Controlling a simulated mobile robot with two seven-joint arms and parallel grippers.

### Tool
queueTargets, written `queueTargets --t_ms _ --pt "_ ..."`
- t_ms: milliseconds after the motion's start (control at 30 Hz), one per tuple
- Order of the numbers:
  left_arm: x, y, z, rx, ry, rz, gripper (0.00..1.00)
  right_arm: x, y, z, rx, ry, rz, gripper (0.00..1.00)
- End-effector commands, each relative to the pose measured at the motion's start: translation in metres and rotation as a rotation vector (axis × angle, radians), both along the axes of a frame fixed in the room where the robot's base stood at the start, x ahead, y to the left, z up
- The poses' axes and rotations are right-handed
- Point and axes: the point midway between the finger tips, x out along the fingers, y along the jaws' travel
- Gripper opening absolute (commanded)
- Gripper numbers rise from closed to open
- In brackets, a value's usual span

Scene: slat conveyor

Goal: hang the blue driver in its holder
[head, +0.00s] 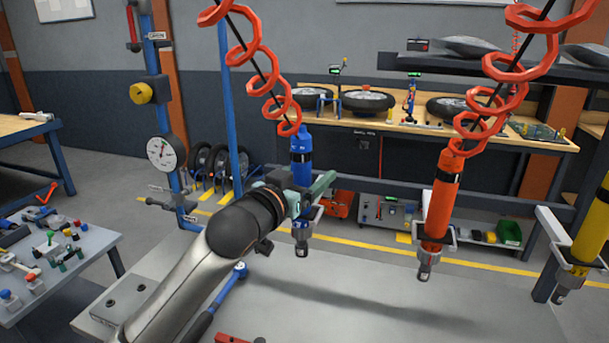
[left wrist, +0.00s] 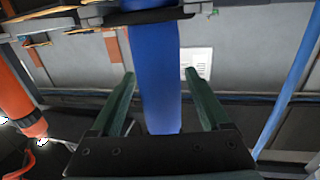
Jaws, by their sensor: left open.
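The blue driver (head: 301,150) hangs upright under a red coiled cord in the head view. Its grey holder (head: 316,214) is at its lower part, and the dark tip shows below it. My left gripper (head: 312,190) is at the driver's body, just above the holder. In the left wrist view, which looks turned upside down, the blue driver (left wrist: 158,85) stands between the two green fingers of my left gripper (left wrist: 160,73). The fingers are open, with a gap on each side. A dark bracket crosses the driver at the top there. My right gripper is not in view.
An orange driver (head: 441,205) and a yellow driver (head: 590,235) hang in grey holders to the right. A grey side table (head: 95,250) with small parts stands left. A wooden workbench (head: 540,144) with wheels is behind. A blue-handled tool (head: 215,305) lies below my arm.

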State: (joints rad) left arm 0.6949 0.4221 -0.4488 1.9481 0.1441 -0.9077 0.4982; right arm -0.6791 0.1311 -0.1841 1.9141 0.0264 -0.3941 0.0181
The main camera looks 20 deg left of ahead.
Motion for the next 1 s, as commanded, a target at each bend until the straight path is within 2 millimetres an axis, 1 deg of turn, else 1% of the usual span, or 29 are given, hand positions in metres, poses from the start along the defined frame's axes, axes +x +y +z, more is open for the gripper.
queueTargets --t_ms 133,233,500,700,833,1000 --pt "-0.009 0.002 0.001 -0.001 -0.004 -0.001 0.80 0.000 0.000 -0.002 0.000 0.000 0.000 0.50" --pt "-0.021 0.005 0.001 0.001 -0.005 0.000 0.80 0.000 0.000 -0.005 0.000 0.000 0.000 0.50" --pt "-0.072 0.017 0.003 -0.001 -0.008 -0.001 0.80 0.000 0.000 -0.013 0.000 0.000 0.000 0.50" --pt "-0.104 0.025 0.005 -0.001 -0.007 -0.001 0.80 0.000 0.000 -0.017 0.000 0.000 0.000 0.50" --pt "-0.116 0.028 0.006 -0.001 -0.008 0.000 0.80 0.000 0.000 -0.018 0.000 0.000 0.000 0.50" --pt "-0.122 0.029 0.006 -0.001 -0.008 -0.001 0.80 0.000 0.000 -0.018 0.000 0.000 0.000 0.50"
